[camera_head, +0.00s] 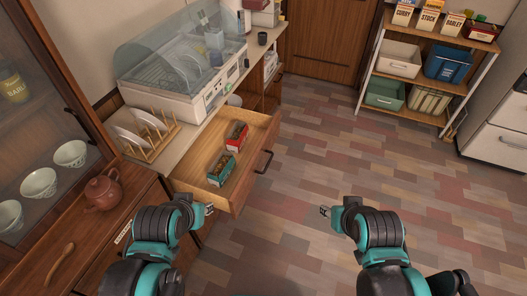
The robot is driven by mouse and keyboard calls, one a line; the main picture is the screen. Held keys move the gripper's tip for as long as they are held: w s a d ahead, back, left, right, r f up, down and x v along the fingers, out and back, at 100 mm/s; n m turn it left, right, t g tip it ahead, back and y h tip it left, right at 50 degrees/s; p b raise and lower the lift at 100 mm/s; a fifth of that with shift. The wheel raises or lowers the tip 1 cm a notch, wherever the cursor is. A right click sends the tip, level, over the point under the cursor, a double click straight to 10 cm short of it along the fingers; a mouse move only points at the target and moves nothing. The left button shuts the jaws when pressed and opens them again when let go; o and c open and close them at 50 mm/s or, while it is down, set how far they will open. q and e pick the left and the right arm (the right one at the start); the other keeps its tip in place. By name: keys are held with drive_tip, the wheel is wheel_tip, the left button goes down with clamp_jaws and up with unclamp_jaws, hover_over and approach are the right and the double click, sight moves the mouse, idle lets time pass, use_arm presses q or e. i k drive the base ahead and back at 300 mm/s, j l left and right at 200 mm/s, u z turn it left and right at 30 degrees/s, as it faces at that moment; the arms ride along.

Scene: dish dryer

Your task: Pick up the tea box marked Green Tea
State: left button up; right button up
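A green box (221,168) lies in the open wooden drawer (190,173), in its nearer part. A red box (237,135) lies behind it in the same drawer. The lettering on both boxes is too small to read, so I cannot tell which is marked Green Tea. My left gripper (210,209) is near the drawer's front left corner, apart from both boxes. My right gripper (325,210) is over the open floor, right of the drawer. Both look empty; their fingers are too small to tell open from shut.
A dish dryer (170,97) with a clear lid stands on the counter behind the drawer. A wooden plate rack (150,140), a brown teapot (103,192) and white bowls (70,154) are at left. A shelf (420,78) with bins stands at the back right. The central floor is clear.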

sight(236, 139)
drive_tip(key=u, duration=0.25)
drive_tip(key=l+u, duration=0.4)
drive_tip(key=i+l+u, duration=0.1)
drive_tip(key=u, duration=0.35)
drive_tip(key=l+u, duration=0.4)
drive_tip(key=l, duration=0.4)
drive_tip(key=k+l+u, duration=0.15)
drive_tip(key=l, duration=0.6)
drive_tip(key=k+l+u, duration=0.1)
drive_tip(key=l, duration=0.25)
drive_tip(key=k+l+u, duration=0.1)
drive_tip(key=l, duration=0.3)
drive_tip(key=k, duration=0.05)
